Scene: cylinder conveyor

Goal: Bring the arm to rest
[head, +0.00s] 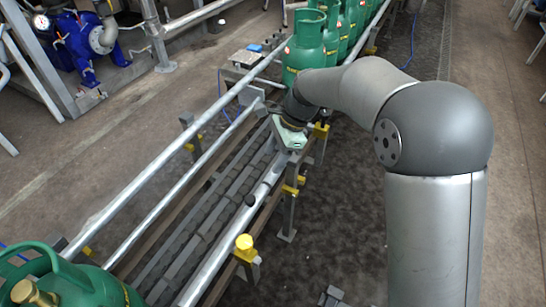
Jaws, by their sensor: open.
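My arm reaches in from the right side of the head view and bends down toward the conveyor rails. My gripper (291,137) is at the arm's end, low over the conveyor near the middle of the view. Its fingers are small here and partly hidden by the wrist. I see nothing held in it. A green gas cylinder (303,55) stands upright on the conveyor just behind the gripper, apart from it as far as I can tell.
More green cylinders (349,22) queue behind the first. Another green cylinder (85,287) stands at the bottom left. Metal rails (165,193) and yellow-capped posts (244,243) line the conveyor. A blue pump (85,42) stands far left. The floor right of the conveyor is mostly clear.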

